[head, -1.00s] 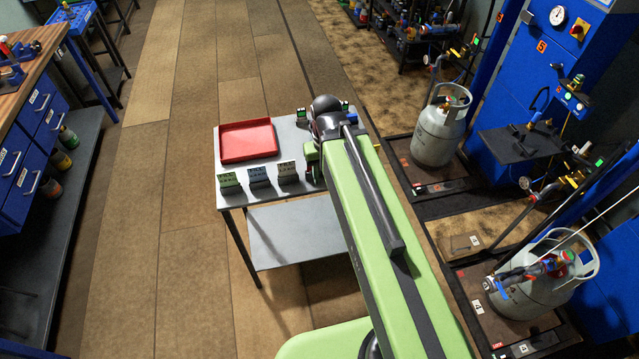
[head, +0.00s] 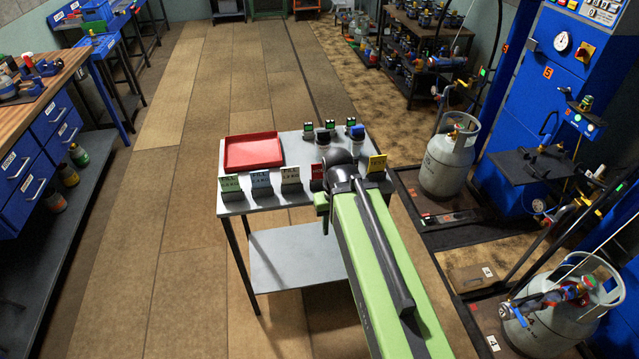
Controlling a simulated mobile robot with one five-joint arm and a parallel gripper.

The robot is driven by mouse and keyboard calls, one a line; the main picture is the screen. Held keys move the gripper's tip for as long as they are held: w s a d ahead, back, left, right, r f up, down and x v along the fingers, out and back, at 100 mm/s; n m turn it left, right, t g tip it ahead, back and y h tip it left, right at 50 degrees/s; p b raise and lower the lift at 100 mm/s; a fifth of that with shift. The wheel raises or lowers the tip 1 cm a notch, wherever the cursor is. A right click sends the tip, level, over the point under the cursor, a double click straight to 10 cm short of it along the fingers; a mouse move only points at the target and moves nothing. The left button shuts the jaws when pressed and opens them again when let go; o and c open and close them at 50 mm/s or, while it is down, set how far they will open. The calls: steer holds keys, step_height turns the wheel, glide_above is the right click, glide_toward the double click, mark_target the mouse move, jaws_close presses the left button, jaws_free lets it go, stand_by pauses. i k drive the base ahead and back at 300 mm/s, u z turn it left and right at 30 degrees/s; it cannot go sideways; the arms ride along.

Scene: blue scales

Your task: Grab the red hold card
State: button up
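The red hold card (head: 317,172) stands in a small dark holder near the front edge of the grey table, in the row of cards. Its right side is partly covered by my arm's dark rounded joint, so only part of its lettering shows. My green arm reaches in from the lower right, its far end over the table's front edge, just right of the red card. My gripper's fingers cannot be made out; they are hidden behind the arm.
Gas cylinders (head: 449,160) stand right; floor on the left is clear.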

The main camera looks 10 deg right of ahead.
mark_target(317, 170)
steer(key=u, duration=1.2)
steer(key=k, duration=0.15)
steer(key=u, duration=2.4)
steer(key=k, duration=0.9)
steer(key=z, duration=1.5)
steer(key=i, duration=1.05)
steer(key=u, duration=0.2)
